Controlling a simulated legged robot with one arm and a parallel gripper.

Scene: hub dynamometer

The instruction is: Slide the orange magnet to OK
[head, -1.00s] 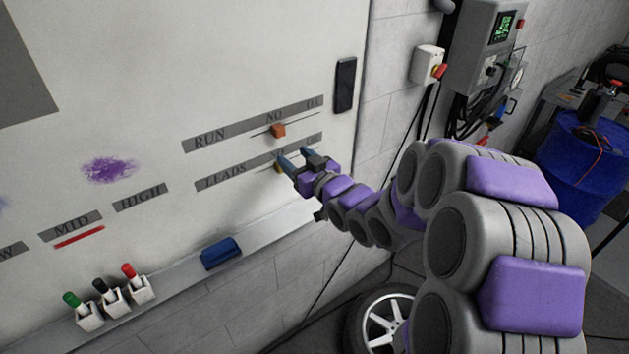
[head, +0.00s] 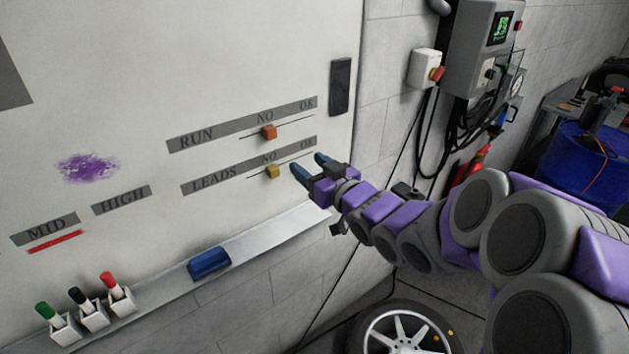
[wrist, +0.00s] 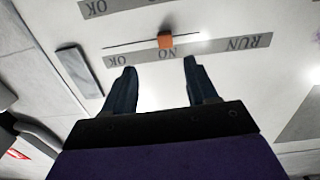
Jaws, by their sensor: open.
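The orange magnet (head: 268,132) sits on the thin line under the RUN strip (head: 240,124), below the NO label; OK is at the strip's right end. In the wrist view the orange magnet (wrist: 165,40) shows upside down, beyond and between my fingertips. A yellow magnet (head: 273,171) sits on the line under the LEADS strip (head: 215,180), also near NO. My gripper (head: 308,164) is open and empty, in front of the right end of the LEADS row, below and right of the orange magnet. Its two blue fingers (wrist: 158,78) are spread apart in the wrist view.
A black bar (head: 341,86) is on the board right of the OK end. A ledge (head: 265,240) below holds a blue eraser (head: 209,264) and several capped markers. A grey control box (head: 478,45) is on the wall at right. The board around the orange magnet is clear.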

